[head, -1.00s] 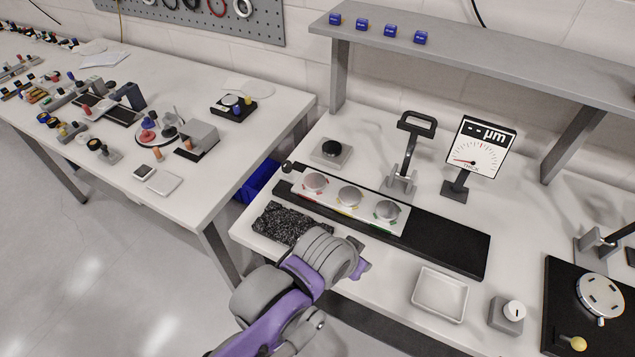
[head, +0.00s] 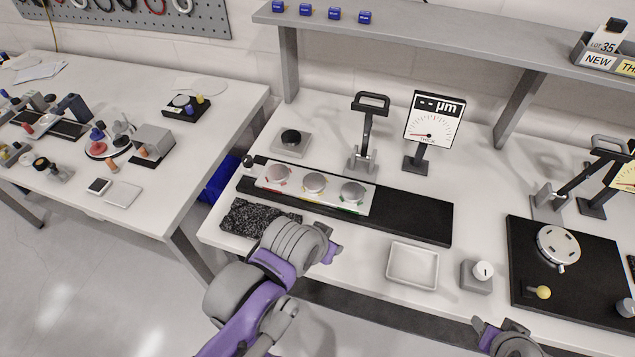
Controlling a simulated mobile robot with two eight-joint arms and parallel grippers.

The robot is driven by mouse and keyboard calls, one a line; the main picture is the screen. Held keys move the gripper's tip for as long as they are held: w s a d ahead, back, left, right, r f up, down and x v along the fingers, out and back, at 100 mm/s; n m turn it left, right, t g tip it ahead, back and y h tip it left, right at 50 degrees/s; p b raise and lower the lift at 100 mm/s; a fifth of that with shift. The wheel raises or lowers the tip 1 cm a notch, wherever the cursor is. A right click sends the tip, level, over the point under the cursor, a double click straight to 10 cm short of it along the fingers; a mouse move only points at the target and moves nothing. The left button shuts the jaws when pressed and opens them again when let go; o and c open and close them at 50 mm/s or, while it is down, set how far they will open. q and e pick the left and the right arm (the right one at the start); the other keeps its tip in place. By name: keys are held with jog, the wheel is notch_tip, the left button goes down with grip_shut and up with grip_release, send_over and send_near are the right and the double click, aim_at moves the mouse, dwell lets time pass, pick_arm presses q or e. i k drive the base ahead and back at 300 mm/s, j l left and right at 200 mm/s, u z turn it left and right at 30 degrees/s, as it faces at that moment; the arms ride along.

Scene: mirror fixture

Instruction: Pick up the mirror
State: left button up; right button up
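Three round silvery discs, which may be mirrors, lie in a row on a white plate (head: 333,205) with coloured marks: a left disc (head: 277,174), a middle disc (head: 313,183) and a right disc (head: 353,192). A larger round silvery piece (head: 558,245) sits on a black board at the right; I cannot tell which piece is the mirror. My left gripper (head: 332,250) is in front of the white plate, apart from the discs, its fingers mostly hidden by the wrist. My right gripper (head: 487,333) is at the bottom edge, below the black board. Neither visibly holds anything.
The white plate rests on a long black base (head: 415,218). A speckled dark slab (head: 255,219), a white tray (head: 412,265) and a grey block with a white knob (head: 477,275) are near the front edge. A lever clamp (head: 368,130) and a dial gauge (head: 431,125) stand behind.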

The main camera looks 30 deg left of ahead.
aim_at(315, 184)
jog(key=k+u, duration=0.1)
jog(key=u, duration=0.4)
jog(key=j+u, duration=0.1)
jog(key=u, duration=0.35)
jog(key=k+j+u, duration=0.1)
jog(key=u, duration=0.4)
